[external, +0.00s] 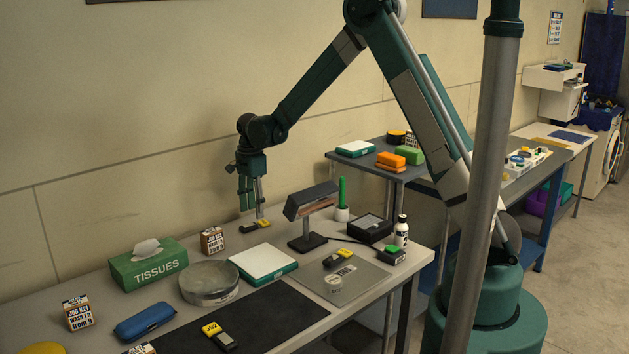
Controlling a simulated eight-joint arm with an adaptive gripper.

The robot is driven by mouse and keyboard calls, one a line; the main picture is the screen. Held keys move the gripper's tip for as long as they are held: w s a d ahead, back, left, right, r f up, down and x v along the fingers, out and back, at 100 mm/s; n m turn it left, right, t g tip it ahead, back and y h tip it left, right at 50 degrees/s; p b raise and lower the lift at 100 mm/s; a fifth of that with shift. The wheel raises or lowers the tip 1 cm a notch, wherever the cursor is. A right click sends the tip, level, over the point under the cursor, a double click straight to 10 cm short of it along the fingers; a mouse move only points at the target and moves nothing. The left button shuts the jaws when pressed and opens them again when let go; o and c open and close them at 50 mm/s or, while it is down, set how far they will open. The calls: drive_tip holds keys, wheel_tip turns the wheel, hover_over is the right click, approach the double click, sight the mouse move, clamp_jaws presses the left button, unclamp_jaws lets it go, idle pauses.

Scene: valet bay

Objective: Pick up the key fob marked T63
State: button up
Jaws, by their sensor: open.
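Several dark fobs with yellow tags lie on the bench. One fob (248,228) lies near the back wall, just below my gripper. A second fob (337,260) lies on the grey mat at the right. A third fob (219,336) lies on the black mat at the front; its yellow tag carries dark marks too small to read surely. I cannot tell which fob is marked T63. My gripper (251,211) points down with its fingers apart and nothing between them. Its tips appear slightly above the back fob, with no clear contact.
A desk lamp (313,203) stands right of my gripper. A small printed box (213,240) stands to its left, beside a green tissue box (148,267). A round tin (209,285) and a white-and-green box (263,263) lie in front. The black mat (275,320) has bare room.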

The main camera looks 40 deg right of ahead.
sight(251, 226)
drive_tip(key=shift+f, duration=0.1)
drive_tip(key=shift+f, duration=2.5)
drive_tip(key=c, duration=1.1)
